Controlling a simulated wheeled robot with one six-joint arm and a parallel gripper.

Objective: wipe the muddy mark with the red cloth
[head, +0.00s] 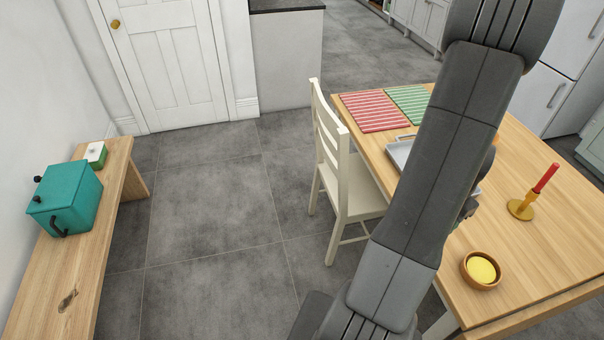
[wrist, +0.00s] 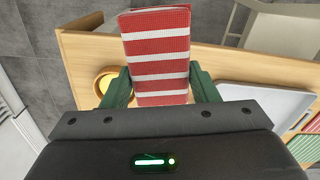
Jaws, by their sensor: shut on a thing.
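In the wrist view, the red cloth (wrist: 158,60), folded with white stripes, is between the two green fingers of my gripper (wrist: 160,88). My gripper is shut on it and holds it over the wooden table (wrist: 225,65).
A wooden bowl with yellow contents (head: 481,270) and a red candle in a holder (head: 532,194) stand on the table's right part. A grey tray (head: 400,152), a red striped mat (head: 372,112) and a green one (head: 408,101) lie further back. A white chair (head: 345,175) stands at the left side.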

